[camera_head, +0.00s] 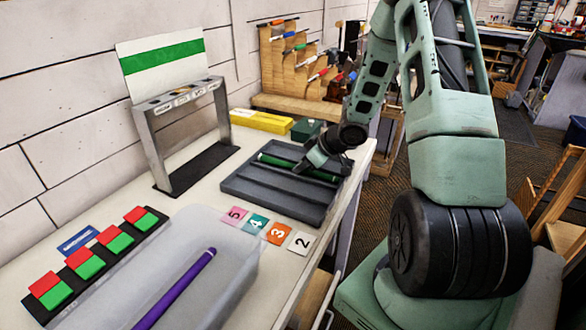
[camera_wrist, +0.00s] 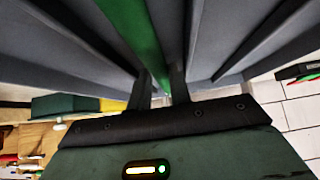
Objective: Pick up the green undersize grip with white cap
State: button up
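A green grip (camera_head: 284,163) lies lengthwise in a channel of the dark grey tray (camera_head: 262,190). My gripper (camera_head: 311,168) is down at the tray, over the middle to right part of the grip. In the wrist view the green grip (camera_wrist: 138,32) runs between my two dark fingers (camera_wrist: 161,88), one on each side. Whether they press on it I cannot tell. My gripper hides part of the grip in the head view.
Numbered cards (camera_head: 278,233) and a pale bin (camera_head: 222,245) with a purple grip (camera_head: 175,290) are in front.

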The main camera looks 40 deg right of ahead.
grip_shut()
notch_tip(320, 180, up, 10)
jog(key=p, duration=0.3)
jog(key=shift+p, duration=0.3)
notch_tip(320, 180, up, 5)
jog(key=p, duration=0.6)
jog(key=shift+a, duration=0.1)
